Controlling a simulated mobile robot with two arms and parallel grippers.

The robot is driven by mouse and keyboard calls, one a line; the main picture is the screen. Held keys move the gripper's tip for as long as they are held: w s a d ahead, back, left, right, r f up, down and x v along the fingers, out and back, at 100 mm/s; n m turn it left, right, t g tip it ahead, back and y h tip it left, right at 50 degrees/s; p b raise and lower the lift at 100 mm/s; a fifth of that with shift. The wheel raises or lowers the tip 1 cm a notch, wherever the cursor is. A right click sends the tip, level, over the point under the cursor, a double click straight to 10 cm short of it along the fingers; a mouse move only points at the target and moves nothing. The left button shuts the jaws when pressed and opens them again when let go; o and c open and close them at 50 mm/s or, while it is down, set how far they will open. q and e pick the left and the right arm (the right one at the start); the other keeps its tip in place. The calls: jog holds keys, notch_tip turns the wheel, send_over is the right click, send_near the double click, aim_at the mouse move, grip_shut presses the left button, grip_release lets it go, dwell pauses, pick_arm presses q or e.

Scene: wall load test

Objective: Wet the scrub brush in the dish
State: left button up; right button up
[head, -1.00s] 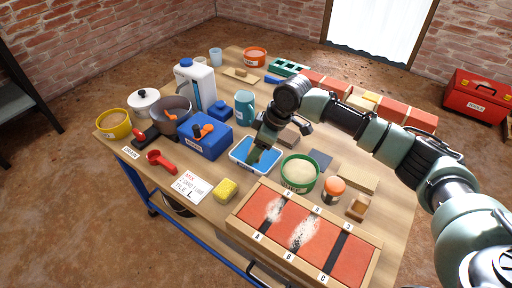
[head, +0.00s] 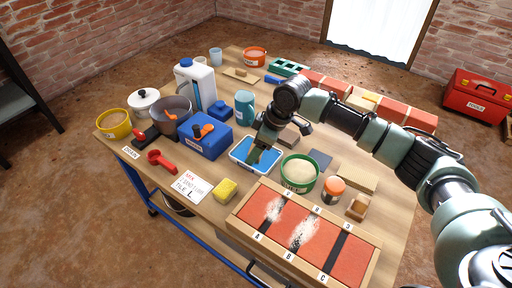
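The dish (head: 240,157) is a shallow white-rimmed tray with blue water, near the middle of the table. My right gripper (head: 262,142) comes in from the right and points down over the dish. A dark, olive-coloured piece, seemingly the scrub brush (head: 256,154), shows below the fingers, within the dish's outline. The fingers appear closed around its upper part, though the arm hides most of the grip. I cannot tell how deep it is in the water. My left gripper is not in view.
A green tub (head: 300,173) of pale powder stands just right of the dish. A blue box (head: 205,136) is close on its left. A yellow sponge (head: 225,190) and a framed red brick panel (head: 338,247) with white patches lie in front.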

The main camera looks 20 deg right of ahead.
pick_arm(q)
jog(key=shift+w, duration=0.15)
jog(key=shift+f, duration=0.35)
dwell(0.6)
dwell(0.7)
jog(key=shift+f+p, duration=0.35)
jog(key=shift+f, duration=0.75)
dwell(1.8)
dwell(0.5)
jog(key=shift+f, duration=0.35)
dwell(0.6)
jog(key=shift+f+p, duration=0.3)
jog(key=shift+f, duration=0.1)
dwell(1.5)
